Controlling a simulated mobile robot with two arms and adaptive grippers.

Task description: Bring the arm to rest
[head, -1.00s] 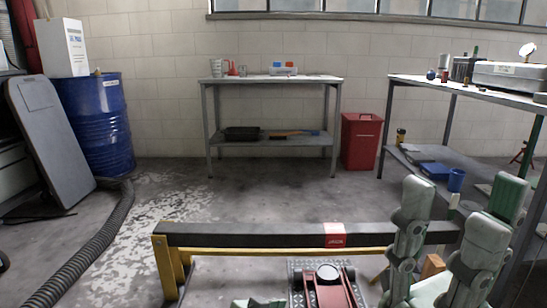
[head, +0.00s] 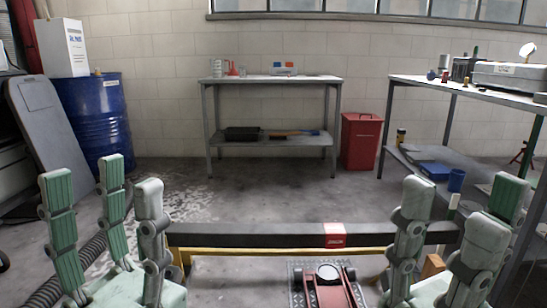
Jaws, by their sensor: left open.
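My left gripper (head: 104,200) is at the lower left of the head view. Its pale green fingers point up and stand apart, with nothing between them. My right gripper (head: 452,215) is at the lower right, also with its fingers up and spread and no object between them. The two grippers stand on either side of a red floor jack (head: 328,290), low in the middle. My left fingers overlap the left end of the black-topped rail.
A black beam (head: 270,237) on a yellow frame crosses in front of me. A grey workbench (head: 272,80) stands at the back wall beside a red bin (head: 361,142). A shelf table (head: 470,92) is at right, a blue drum (head: 95,120) at left.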

